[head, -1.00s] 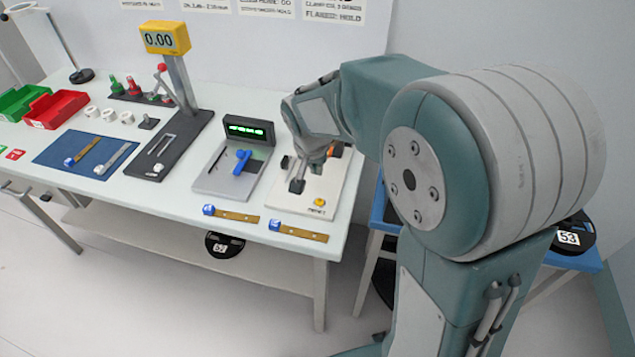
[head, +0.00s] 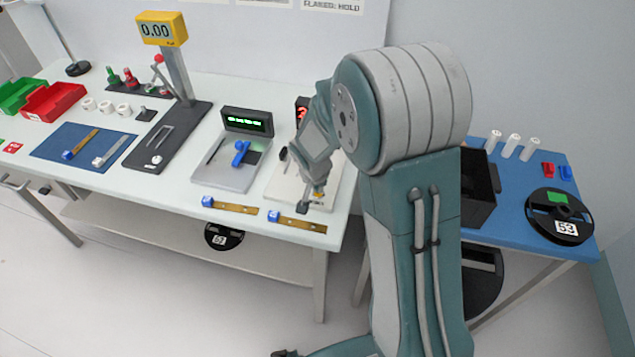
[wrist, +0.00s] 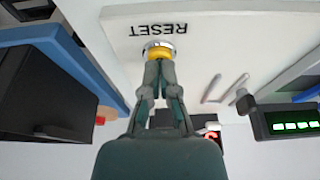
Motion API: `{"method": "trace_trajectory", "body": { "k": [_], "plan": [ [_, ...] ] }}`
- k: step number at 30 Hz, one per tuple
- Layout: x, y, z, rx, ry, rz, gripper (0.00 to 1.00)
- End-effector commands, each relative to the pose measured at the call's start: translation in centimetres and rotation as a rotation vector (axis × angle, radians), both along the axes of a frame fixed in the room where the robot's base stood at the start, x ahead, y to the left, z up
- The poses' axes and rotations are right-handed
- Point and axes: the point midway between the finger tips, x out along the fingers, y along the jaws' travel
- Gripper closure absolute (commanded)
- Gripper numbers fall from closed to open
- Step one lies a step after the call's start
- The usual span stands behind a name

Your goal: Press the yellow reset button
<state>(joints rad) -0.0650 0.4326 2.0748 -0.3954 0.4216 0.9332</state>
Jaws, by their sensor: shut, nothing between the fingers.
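The yellow reset button (wrist: 158,52) sits in a silver ring on a white panel, beside the printed word RESET, in the wrist view. My gripper (wrist: 160,64) is shut and empty, with its fingertips at the button's edge. They overlap the button in the picture; I cannot tell whether they touch it. In the head view my gripper (head: 310,198) points down over the front of the white panel (head: 287,188). There the button is mostly hidden by the gripper.
Left of the panel is a grey station with a green display (head: 247,121) and a blue handle (head: 240,153). Brass strips with blue ends (head: 297,222) lie along the table's front. A blue table (head: 520,200) at right holds a black bin (head: 478,205) and a reel marked 53 (head: 560,216).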

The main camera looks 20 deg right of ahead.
Motion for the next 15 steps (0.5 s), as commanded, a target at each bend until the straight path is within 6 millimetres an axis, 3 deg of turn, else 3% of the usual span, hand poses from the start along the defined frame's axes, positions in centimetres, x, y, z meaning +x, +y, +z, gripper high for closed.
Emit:
{"method": "trace_trajectory", "body": {
  "k": [5,15],
  "plan": [
    [0.0,0.0,0.0,0.0,0.0,0.0,1.0],
    [-0.1,0.0,-2.0,0.0,0.006,-0.001,1.0]
  ]
}}
